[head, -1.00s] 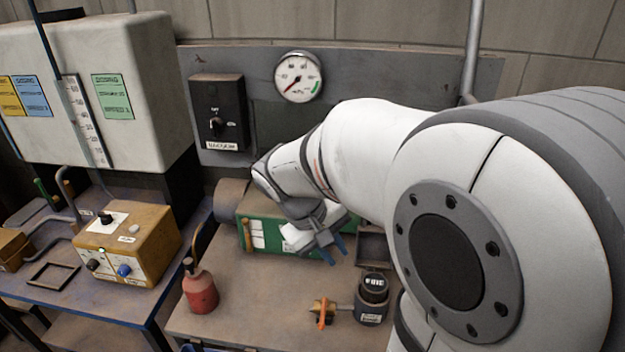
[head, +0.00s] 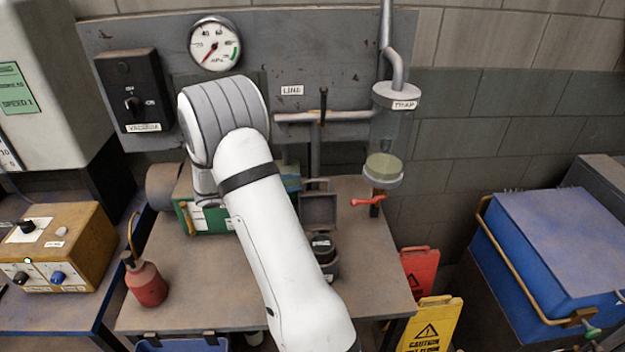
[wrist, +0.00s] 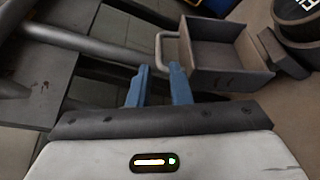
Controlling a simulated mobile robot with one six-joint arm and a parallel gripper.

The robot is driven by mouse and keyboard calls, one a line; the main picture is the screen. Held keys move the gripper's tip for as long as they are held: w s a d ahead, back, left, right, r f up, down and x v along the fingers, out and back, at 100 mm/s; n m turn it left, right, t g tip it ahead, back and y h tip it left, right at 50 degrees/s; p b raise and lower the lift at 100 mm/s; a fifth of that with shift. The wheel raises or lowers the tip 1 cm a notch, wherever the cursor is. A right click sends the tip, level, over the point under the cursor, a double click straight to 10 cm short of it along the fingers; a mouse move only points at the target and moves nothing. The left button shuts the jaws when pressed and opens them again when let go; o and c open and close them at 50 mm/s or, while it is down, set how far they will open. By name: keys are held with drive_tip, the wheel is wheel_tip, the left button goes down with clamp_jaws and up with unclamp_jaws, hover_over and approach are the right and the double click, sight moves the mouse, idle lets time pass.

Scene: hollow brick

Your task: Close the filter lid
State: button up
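An open grey box-like part (head: 318,208), which looks like the filter with its lid, stands on the bench right of my arm. In the wrist view the grey part (wrist: 222,82) shows its hollow inside and a loop handle (wrist: 166,47) on its left side. I cannot tell for sure which piece is the lid. My gripper (wrist: 160,72) has two blue fingers, apart with nothing between them. In the head view my arm mostly hides the gripper.
A black round-capped device (head: 323,248) stands close in front of the grey part. A green box (head: 207,216) is behind my arm. A red bottle (head: 146,283) stands at left. A pipe with a trap (head: 383,172) and red handle (head: 368,200) rises at right.

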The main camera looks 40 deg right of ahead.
sight(308, 181)
drive_tip(key=p+x, duration=0.1)
drive_tip(key=x, duration=0.5)
drive_tip(key=shift+c, duration=0.2)
clamp_jaws()
drive_tip(key=shift+s+d, duration=0.1)
